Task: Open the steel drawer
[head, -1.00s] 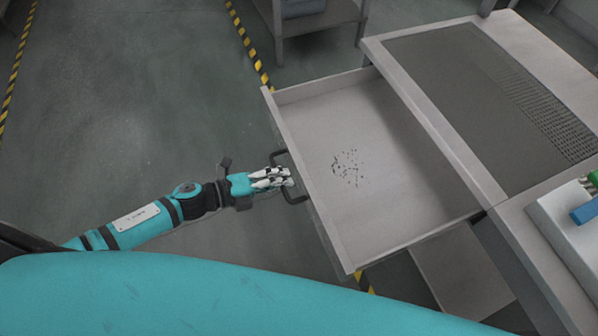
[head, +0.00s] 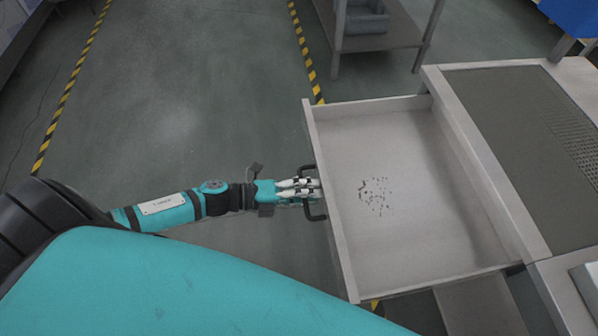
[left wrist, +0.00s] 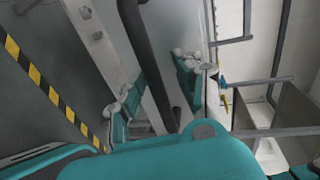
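The steel drawer (head: 418,245) is pulled far out from under the steel worktop (head: 495,190). Its inside shows, with small dark specks on the floor. The dark drawer handle (head: 319,218) is on its front face, at left. My left gripper (head: 309,190) is at the middle of the handle, fingers pointing right and closed around the bar. In the left wrist view the dark bar (left wrist: 150,62) passes between the two teal fingers (left wrist: 153,92); the finger contact is partly hidden. My right gripper is not in view.
A rack (head: 385,42) with a grey bin (head: 367,20) stands behind the drawer. Yellow-black tape (head: 305,55) marks the floor. The floor left of the drawer (head: 180,100) is clear. A blue object (head: 575,15) shows at top right.

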